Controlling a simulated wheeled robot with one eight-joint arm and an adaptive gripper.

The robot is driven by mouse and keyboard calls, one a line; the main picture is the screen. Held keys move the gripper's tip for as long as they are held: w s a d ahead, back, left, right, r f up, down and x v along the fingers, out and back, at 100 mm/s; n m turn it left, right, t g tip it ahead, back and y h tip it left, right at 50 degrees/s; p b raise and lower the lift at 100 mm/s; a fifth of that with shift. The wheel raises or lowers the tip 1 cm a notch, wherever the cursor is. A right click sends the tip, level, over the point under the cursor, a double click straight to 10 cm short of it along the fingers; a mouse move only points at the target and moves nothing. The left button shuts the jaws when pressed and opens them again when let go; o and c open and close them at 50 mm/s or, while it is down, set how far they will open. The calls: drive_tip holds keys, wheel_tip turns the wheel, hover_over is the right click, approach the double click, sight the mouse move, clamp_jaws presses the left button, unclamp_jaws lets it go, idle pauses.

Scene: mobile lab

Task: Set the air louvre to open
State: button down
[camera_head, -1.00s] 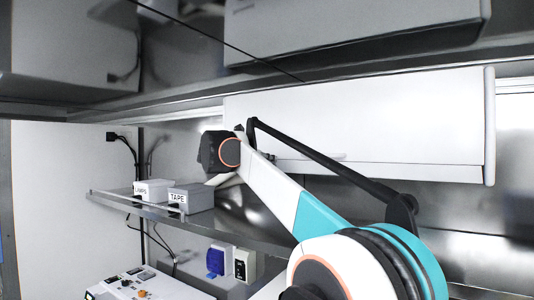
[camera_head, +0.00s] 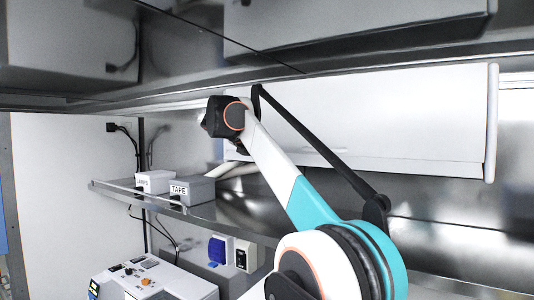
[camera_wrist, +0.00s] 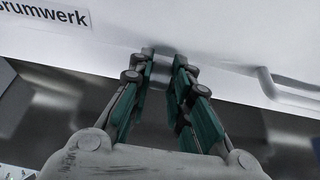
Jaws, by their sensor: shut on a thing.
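In the wrist view my gripper (camera_wrist: 163,62) is at the lower edge of a white panel, its green-padded fingers closed around a small grey tab (camera_wrist: 160,52). I cannot tell for sure whether this tab belongs to the air louvre. No louvre slats or open and closed marks are readable. In the head view my wrist is raised in front of the left end of a long white wall unit (camera_head: 400,115); my fingers are hidden there.
A label reading "rumwerk" (camera_wrist: 45,12) is on the panel. A bar handle (camera_wrist: 290,92) is to the right. Below are a metal shelf (camera_head: 235,222) with a TAPE box (camera_head: 192,188) and another box (camera_head: 153,182), and a white device (camera_head: 150,283). A metal overhang (camera_head: 340,60) runs above.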

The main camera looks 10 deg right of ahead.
drive_tip(key=c, duration=1.5)
unclamp_jaws()
drive_tip(key=v, duration=1.2)
drive_tip(key=shift+f, duration=0.1)
